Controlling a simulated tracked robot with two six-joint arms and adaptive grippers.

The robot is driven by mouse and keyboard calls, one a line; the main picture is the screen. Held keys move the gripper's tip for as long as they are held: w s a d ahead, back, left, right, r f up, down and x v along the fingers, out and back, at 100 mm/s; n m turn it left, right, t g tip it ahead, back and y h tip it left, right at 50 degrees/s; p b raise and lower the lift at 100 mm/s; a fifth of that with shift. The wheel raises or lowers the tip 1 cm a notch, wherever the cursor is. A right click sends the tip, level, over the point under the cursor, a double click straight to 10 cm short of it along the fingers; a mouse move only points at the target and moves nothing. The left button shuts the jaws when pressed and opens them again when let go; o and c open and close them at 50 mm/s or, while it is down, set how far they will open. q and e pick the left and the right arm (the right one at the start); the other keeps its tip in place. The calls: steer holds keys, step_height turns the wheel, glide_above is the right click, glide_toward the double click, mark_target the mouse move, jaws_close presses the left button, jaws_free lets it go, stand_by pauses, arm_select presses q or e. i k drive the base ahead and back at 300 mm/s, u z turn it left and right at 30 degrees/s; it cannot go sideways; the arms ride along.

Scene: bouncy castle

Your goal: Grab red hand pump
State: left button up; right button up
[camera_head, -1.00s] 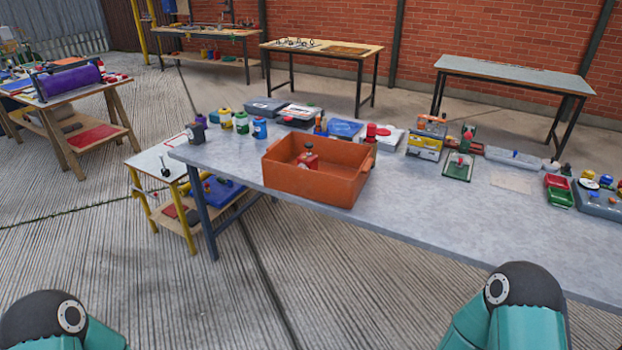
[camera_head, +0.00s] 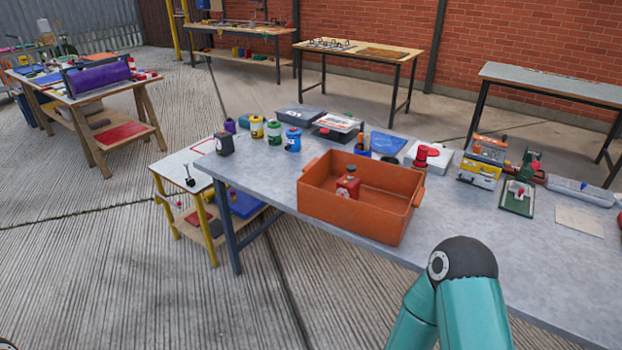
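A red item with a dark knob on top (camera_head: 348,184), which may be the hand pump, stands inside an orange bin (camera_head: 352,214). The bin sits near the front edge of the long grey table (camera_head: 478,250). The red item's lower part is partly hidden by the bin's front wall. Another red item (camera_head: 425,154) stands behind the bin to the right; its exact kind is too small to tell. Only a teal link of my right arm shows at the bottom, right of the bin. Neither of my grippers is in view.
Several coloured canisters (camera_head: 274,132) stand at the table's left end. Flat cases (camera_head: 338,127) and small tools line its back. A low yellow-legged table (camera_head: 205,192) stands at left, with ribbed floor (camera_head: 110,260) in front.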

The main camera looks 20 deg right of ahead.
mark_target(351, 189)
steer(key=i, duration=0.95)
steer(key=z, duration=0.6)
